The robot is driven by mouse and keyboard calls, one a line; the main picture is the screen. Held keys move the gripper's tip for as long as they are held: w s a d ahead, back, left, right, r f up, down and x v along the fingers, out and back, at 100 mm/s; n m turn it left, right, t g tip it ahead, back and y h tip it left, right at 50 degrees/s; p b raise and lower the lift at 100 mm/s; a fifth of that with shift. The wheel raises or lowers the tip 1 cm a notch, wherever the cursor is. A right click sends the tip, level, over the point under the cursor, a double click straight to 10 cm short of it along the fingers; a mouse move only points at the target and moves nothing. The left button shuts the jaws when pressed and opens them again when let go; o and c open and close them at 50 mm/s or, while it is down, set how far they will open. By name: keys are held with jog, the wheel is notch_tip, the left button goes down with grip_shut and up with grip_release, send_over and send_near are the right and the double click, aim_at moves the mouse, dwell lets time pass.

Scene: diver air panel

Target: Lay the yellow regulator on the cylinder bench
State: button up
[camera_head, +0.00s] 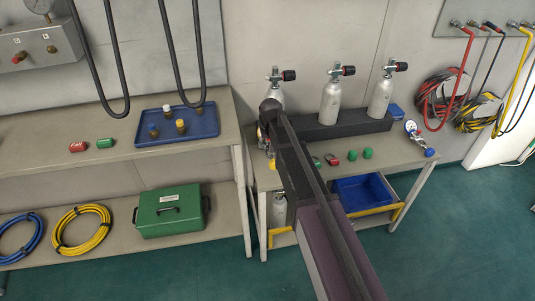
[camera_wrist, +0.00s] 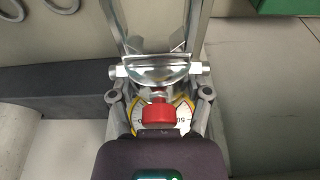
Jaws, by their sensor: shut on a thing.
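My gripper (camera_wrist: 160,88) is shut on a metal fitting with a red knob (camera_wrist: 158,114) and a white dial with a yellow rim (camera_wrist: 183,112). I take it for the yellow regulator. In the head view my arm hides most of the gripper and its load, at the left end of the cylinder bench (camera_head: 405,166). A small yellow part (camera_head: 271,165) shows beside my arm there. Whether the regulator touches the bench top cannot be told.
Several cylinders (camera_head: 330,101) stand in a dark rack (camera_head: 325,133) along the bench's back. A blue regulator (camera_head: 430,152) lies at the right end. Small red and green items (camera_head: 353,155) lie in front. The left bench carries a blue tray (camera_head: 200,122); a green case (camera_head: 172,212) sits below.

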jog(key=shift+f+b, duration=0.45)
jog(key=shift+f, duration=0.3)
jog(key=shift+f, duration=0.2)
jog(key=shift+b+x, duration=0.9)
jog(key=shift+b, duration=0.15)
jog(key=shift+s+f+b, duration=0.2)
jog(key=shift+f+b, duration=1.8)
dwell(2.1)
jog(key=o, duration=1.4)
jog(key=shift+d+r, duration=0.1)
jog(key=shift+r, duration=0.05)
